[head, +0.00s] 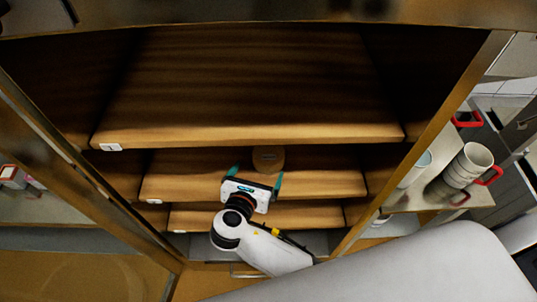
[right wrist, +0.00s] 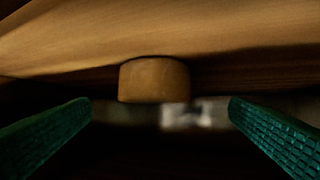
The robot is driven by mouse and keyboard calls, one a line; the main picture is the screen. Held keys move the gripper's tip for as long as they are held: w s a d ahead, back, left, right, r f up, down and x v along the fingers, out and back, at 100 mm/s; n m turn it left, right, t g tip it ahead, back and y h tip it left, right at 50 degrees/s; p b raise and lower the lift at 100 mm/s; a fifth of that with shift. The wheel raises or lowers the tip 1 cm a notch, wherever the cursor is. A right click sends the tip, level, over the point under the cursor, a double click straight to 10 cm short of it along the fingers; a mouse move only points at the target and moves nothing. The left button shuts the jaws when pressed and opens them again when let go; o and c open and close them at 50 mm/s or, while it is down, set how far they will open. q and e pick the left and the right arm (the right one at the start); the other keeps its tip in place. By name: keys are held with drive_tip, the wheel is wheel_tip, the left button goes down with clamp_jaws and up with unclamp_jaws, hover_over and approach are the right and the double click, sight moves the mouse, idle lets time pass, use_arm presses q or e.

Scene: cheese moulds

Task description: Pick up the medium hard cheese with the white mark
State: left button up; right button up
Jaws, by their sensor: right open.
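A tan, round cheese (head: 268,158) sits on the middle shelf (head: 170,187) of the wooden cabinet, near its middle. No white mark can be made out on it. My right gripper (head: 256,178) is open and empty at the front of this shelf, just short of the cheese. In the right wrist view the cheese (right wrist: 154,80) shows between the two green fingers and beyond their tips, not touching them. A wooden board fills the upper part of that view. My left gripper is not in view.
The top shelf (head: 250,133) overhangs the cheese and looks empty. A lower shelf (head: 190,218) lies beneath. White labels mark the shelf edges. The cabinet's side posts frame the opening. White vessels with red handles (head: 470,160) stand on a surface at the right.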

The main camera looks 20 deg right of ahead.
sight(263, 163)
drive_tip(key=x, duration=0.3)
drive_tip(key=shift+w+d+f+p, duration=0.15)
drive_tip(key=shift+w+d+p, duration=0.1)
drive_tip(key=shift+w+p, duration=0.1)
drive_tip(key=shift+w+d+f+p, duration=0.1)
drive_tip(key=shift+w+d+p, duration=0.25)
drive_tip(key=shift+p, duration=0.1)
drive_tip(key=p+x, duration=0.1)
drive_tip(key=x, duration=0.2)
drive_tip(key=shift+d+f, duration=0.2)
drive_tip(key=shift+d, duration=0.15)
drive_tip(key=shift+w+d+f, duration=0.15)
drive_tip(key=shift+w+f, duration=0.1)
drive_tip(key=shift+w, duration=0.05)
drive_tip(key=c, duration=0.4)
drive_tip(key=shift+r, duration=0.1)
drive_tip(key=c, duration=0.5)
drive_tip(key=shift+r, duration=0.1)
